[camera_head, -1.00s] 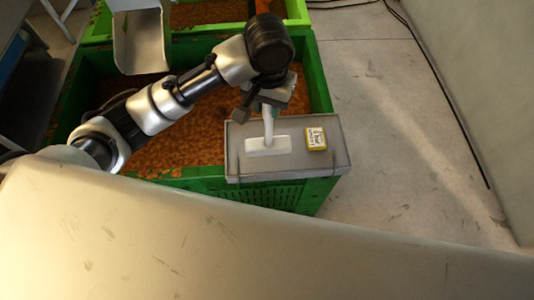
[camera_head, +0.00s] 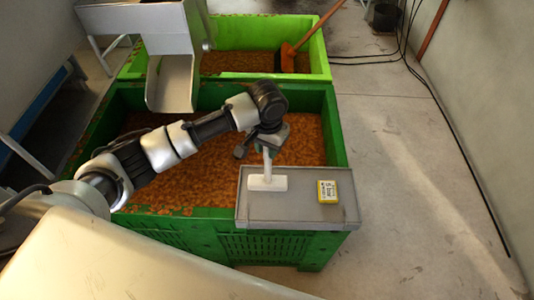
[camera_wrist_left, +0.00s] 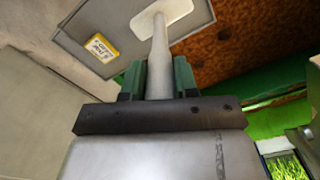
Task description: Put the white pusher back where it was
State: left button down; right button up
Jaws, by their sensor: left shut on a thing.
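The white pusher (camera_head: 267,183) stands with its flat head at the grey tray's surface and its handle rising toward my gripper. I cannot tell whether the head touches the tray. My left gripper (camera_head: 269,147) is shut on the handle, above the left part of the grey tray (camera_head: 300,212). In the left wrist view the pusher's handle (camera_wrist_left: 159,65) runs between the two green-padded fingers (camera_wrist_left: 158,80), its head at the top. My right gripper is not in view.
A yellow labelled box (camera_head: 327,191) lies on the tray, right of the pusher. The tray sits across the front right corner of a dark green crate (camera_head: 190,232) filled with orange-brown pieces. A light green crate (camera_head: 240,75), a metal chute (camera_head: 170,85) and an orange broom (camera_head: 288,57) are behind. Floor is open at right.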

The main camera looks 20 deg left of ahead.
aim_at(267, 157)
pick_arm(q)
notch_tip(267, 157, down, 4)
jog(key=shift+r+p, duration=0.2)
jog(key=shift+p, duration=0.4)
jog(key=shift+w+f, duration=0.1)
jog(key=shift+f, duration=0.3)
jog(key=c, duration=0.9)
grip_release()
jog(key=shift+o, duration=0.2)
notch_tip(267, 157, up, 12)
jog(key=shift+r+b, duration=0.2)
jog(key=shift+b, duration=0.8)
